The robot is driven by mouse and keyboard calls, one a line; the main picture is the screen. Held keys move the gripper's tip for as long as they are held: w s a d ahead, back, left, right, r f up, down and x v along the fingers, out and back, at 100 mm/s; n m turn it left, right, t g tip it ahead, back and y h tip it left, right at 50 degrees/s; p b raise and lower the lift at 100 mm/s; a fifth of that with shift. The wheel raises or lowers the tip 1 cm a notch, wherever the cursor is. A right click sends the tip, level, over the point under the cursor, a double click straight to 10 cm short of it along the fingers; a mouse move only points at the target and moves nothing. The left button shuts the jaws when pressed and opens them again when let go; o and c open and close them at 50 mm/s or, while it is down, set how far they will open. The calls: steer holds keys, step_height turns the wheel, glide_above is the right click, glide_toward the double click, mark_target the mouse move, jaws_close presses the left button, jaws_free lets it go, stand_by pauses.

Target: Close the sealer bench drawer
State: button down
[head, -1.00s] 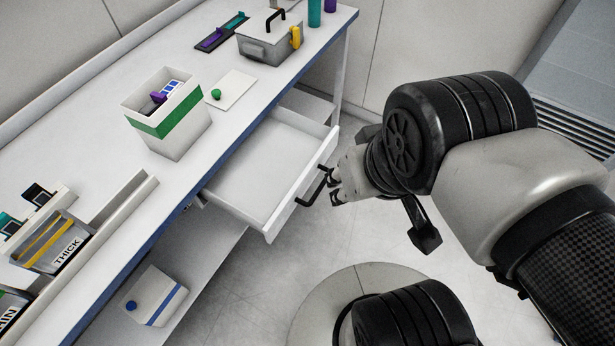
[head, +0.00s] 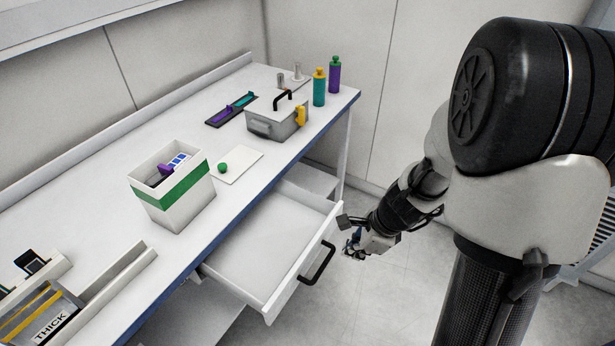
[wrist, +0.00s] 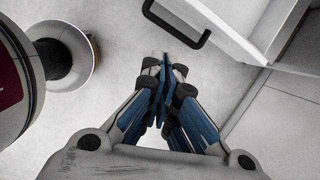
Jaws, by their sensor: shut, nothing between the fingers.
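The white sealer bench drawer (head: 270,258) is pulled well out from under the bench top and looks empty inside. Its black bar handle (head: 318,263) is on the drawer front. My gripper (head: 350,245) is to the right of the handle, apart from it, with its fingers together and nothing between them. In the wrist view my gripper (wrist: 163,58) points toward the floor area beside the drawer. The handle (wrist: 178,28) shows just beyond the fingertips, and the drawer front (wrist: 232,25) is at the upper right.
The floor right of the drawer is clear.

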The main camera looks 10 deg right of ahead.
steer(key=w+a+f+m+b, duration=0.1)
steer(key=w+f+b, duration=0.1)
steer(key=f, duration=0.6)
steer(key=w+a+f+m+b, duration=0.1)
steer(key=w+f+m+b, duration=0.1)
steer(key=f+b, duration=0.2)
step_height(320, 180, down, 4)
steer(key=shift+a+r+m+b, duration=0.1)
steer(key=shift+a+m+b, duration=0.05)
steer(key=shift+m+b, duration=0.2)
steer(key=shift+w, duration=0.1)
